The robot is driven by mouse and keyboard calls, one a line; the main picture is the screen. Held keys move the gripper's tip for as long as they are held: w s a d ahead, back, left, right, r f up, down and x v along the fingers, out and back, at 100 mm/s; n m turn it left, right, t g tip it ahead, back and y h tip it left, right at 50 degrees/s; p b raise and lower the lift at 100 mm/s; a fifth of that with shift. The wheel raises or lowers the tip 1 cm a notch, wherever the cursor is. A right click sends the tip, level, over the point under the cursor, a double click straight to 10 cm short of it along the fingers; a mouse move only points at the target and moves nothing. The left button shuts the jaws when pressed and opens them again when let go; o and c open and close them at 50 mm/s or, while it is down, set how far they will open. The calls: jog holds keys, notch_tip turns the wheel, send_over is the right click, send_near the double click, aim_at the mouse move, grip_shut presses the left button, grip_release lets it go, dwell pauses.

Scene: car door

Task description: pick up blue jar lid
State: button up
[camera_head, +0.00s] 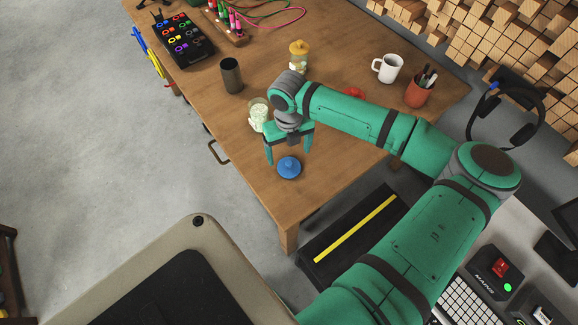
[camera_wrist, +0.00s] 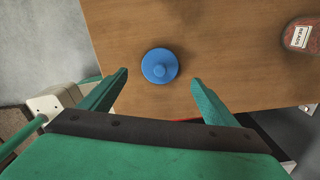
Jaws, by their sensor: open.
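The blue jar lid (camera_head: 289,167) is a round disc with a small knob on top. It lies flat on the wooden table (camera_head: 325,165) near the front corner. In the wrist view the lid (camera_wrist: 160,66) is ahead of the fingers and between their lines, with clear table around it. My gripper (camera_head: 288,159) is open and empty, above the table at the lid. In the wrist view its two green fingertips (camera_wrist: 160,76) are apart on either side, and neither appears to touch the lid. The exact height above the lid is hard to tell.
A glass jar with pale contents (camera_head: 258,115) stands close behind my gripper. A dark cup (camera_head: 231,75), a yellow-lidded jar (camera_head: 298,56), a white mug (camera_head: 388,68) and a pen pot (camera_head: 420,89) stand farther back. The table edge is close to the lid.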

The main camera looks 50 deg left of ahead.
aim_at(289, 163)
jog(key=shift+f, duration=3.75)
jog(key=c, duration=1.1)
